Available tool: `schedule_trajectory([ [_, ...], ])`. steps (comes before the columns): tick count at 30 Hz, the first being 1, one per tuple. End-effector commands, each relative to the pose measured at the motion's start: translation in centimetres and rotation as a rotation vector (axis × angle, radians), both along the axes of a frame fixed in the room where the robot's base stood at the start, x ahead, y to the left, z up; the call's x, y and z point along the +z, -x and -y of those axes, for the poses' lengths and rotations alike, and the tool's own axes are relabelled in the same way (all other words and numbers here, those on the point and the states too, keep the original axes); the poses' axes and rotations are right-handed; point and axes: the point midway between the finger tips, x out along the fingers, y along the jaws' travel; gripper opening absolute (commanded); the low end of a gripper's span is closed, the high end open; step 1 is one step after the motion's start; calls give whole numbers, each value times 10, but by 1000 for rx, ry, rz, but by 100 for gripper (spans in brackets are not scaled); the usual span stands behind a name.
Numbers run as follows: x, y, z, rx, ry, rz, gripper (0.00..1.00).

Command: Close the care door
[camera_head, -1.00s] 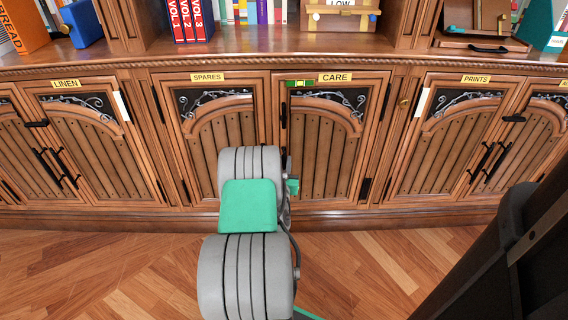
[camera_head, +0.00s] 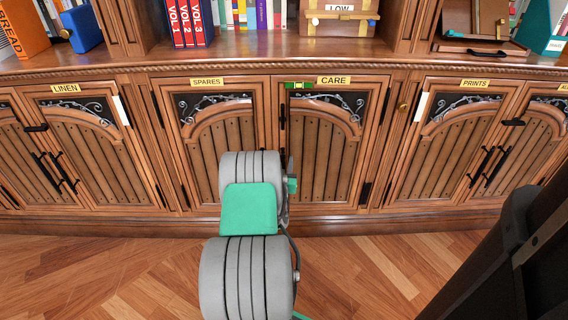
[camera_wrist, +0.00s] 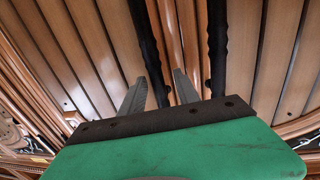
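The care door (camera_head: 325,165) is a wooden panelled door with dark scrollwork at its top, under the yellow CARE label (camera_head: 334,80). In the head view it looks flush with the cabinet front; a small gap cannot be ruled out. Contact cannot be told.
The spares door (camera_head: 205,145) sits left of the care door and looks shut. A green and yellow strip (camera_head: 312,85) is beside the CARE label. The prints door (camera_head: 445,150) is further right. Books and boxes stand on the shelf above. The floor in front is clear.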

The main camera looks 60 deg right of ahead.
Motion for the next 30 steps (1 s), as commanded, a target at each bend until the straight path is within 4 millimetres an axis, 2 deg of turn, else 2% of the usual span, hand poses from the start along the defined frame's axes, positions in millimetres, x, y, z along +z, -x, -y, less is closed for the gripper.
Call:
schedule_trajectory([
  [5,0,2,-6,0,0,-1,38],
  [13,0,17,-54,5,1,-1,38],
  [18,0,25,-71,2,1,0,38],
  [30,0,27,-74,1,0,0,38],
])
